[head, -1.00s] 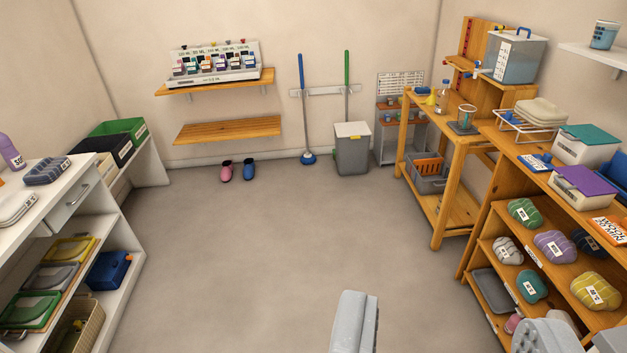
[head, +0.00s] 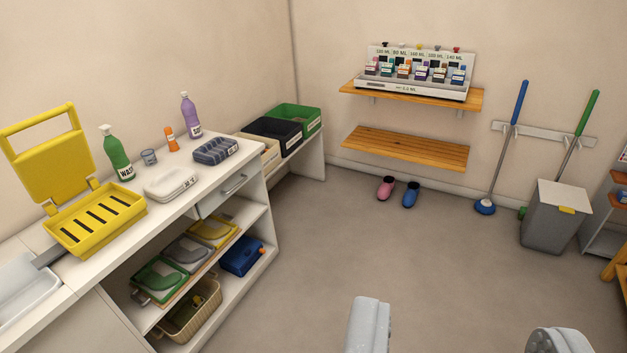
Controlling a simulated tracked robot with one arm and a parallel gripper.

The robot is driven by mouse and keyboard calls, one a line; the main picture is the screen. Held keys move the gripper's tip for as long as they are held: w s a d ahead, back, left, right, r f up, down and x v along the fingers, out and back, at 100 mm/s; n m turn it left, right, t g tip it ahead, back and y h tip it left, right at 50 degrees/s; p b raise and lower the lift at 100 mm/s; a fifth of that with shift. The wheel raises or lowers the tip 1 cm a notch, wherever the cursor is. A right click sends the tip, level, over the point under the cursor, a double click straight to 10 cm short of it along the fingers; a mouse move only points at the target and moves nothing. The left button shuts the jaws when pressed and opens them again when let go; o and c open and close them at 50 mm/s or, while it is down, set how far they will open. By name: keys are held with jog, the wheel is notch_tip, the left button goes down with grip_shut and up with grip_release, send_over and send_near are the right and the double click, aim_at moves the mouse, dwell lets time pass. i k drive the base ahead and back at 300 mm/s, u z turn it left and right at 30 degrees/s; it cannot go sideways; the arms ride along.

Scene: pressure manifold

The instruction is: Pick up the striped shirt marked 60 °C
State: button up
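A dark blue-grey striped folded cloth (head: 215,150) with a small white tag lies on the white counter at the left. I cannot read its tag surely. A white folded cloth (head: 172,184) with a tag lies nearer on the same counter. My gripper (head: 460,335) shows two grey fingers at the bottom edge, spread wide apart with only floor between them. It is open, empty and well away from the counter. No tag in view is clearly readable as 60 °C.
The white counter (head: 122,248) also bears a yellow press (head: 97,222), a green bottle (head: 117,152) and a purple bottle (head: 190,116). Its shelves hold several trays and a basket (head: 192,312). Boots (head: 410,194) and a grey bin (head: 553,220) stand at the back. The middle floor is clear.

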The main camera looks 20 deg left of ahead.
aim_at(213, 152)
jog(key=u, duration=0.45)
jog(key=i, duration=0.9)
jog(key=u, duration=0.45)
jog(key=k, duration=0.9)
jog(key=u, duration=0.2)
jog(key=i, duration=0.9)
jog(key=z, duration=0.05)
